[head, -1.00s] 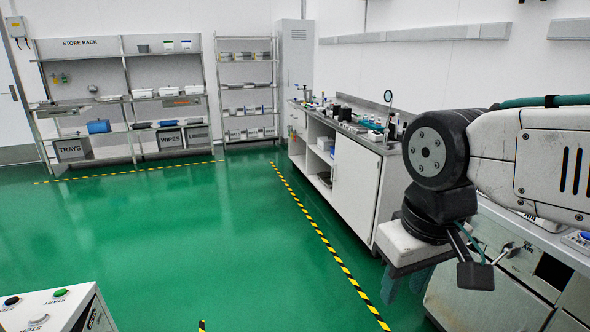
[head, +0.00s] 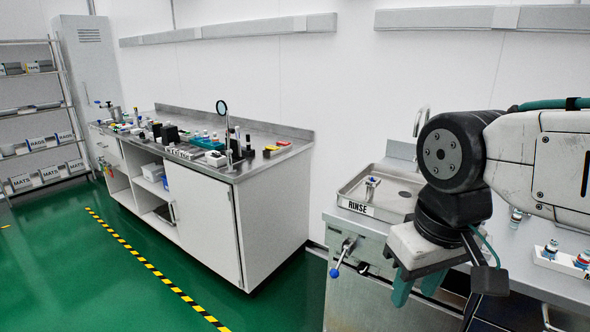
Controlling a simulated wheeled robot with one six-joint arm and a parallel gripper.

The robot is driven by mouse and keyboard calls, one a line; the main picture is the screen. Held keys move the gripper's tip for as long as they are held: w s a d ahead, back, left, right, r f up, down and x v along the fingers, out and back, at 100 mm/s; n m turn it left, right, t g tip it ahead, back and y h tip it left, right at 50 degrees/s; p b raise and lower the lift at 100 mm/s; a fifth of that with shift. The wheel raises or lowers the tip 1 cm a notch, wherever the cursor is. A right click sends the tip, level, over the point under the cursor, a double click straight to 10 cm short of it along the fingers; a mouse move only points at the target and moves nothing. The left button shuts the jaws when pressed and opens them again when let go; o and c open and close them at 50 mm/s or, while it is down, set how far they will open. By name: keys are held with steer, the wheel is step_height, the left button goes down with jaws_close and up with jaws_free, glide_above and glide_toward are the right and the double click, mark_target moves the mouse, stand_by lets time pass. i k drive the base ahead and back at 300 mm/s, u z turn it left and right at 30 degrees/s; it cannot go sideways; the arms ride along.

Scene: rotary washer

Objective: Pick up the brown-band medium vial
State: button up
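My gripper (head: 418,287) hangs at the lower right, with its two teal fingers apart and nothing visible between them. No vial with a clearly brown band can be made out. A small vial-like item (head: 372,186) stands in the metal tray of the rinse station. My arm hides part of this counter.
The rinse station (head: 350,227) has a lever with a blue knob (head: 336,271) on its front. A white bench (head: 268,225) with many small items, a round magnifier (head: 221,108) and a black block (head: 169,133) stands left. Green floor (head: 90,285) is free at lower left.

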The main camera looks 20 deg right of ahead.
mark_target(515, 219)
steer(key=z, duration=1.05)
steer(key=i, duration=0.9)
steer(key=z, duration=0.7)
